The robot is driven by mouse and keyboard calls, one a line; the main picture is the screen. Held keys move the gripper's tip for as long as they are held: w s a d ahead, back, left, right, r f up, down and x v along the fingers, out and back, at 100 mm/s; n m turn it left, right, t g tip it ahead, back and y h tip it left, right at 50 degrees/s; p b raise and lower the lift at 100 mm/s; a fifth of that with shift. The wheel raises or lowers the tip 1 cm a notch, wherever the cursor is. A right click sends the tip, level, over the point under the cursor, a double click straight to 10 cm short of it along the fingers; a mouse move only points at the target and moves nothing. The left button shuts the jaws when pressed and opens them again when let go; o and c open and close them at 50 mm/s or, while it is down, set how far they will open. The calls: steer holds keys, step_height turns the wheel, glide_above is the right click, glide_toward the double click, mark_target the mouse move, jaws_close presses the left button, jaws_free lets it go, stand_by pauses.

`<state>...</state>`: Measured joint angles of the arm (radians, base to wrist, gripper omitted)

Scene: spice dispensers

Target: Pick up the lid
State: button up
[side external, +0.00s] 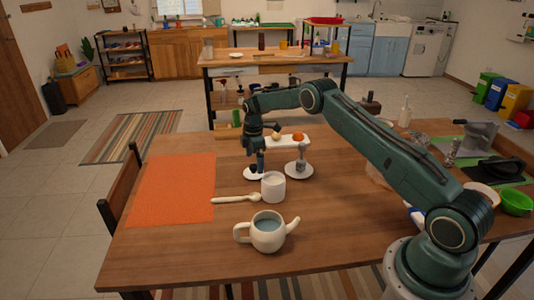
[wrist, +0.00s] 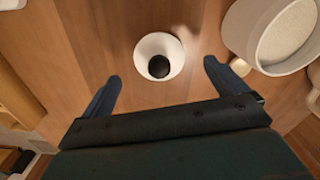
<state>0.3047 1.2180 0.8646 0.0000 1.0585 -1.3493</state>
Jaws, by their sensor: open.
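The lid, a small white round piece with a dark knob (wrist: 159,66), lies on the wooden table in the wrist view. In the side view a white disc (side external: 252,174), which looks like this lid, lies under my gripper (side external: 257,165). In the wrist view my gripper (wrist: 160,73) is open, with one blue finger on each side of the lid's line and nothing between them. The lid appears just beyond the fingertips, and I see no contact. A cream teapot (side external: 268,231) with its top open stands near the front of the table.
A white cup (side external: 273,187) stands close to the right of the lid; a round white vessel (wrist: 284,35) fills the wrist view's upper right. A wooden spoon (side external: 235,199), a saucer with a grey shaker (side external: 300,160) and a white tray (side external: 290,141) are nearby. The orange mat (side external: 175,190) is bare.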

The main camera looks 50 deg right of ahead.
mark_target(254, 165)
steer(key=shift+w+f, duration=0.1)
steer(key=shift+f, duration=2.1)
steer(key=c, duration=1.1)
steer(key=shift+o, duration=0.2)
steer(key=shift+r, duration=0.15)
step_height(254, 165, up, 20)
steer(key=shift+s+a+f, duration=0.1)
steer(key=shift+s+f, duration=0.1)
steer(key=shift+s, duration=0.05)
steer(key=s+a+f, duration=0.2)
steer(key=s, duration=0.4)
steer(key=s+a+f, duration=0.1)
steer(key=s+a, duration=0.1)
steer(key=s, duration=0.4)
steer(key=shift+s+a+f, duration=0.2)
steer(key=shift+a+f, duration=0.15)
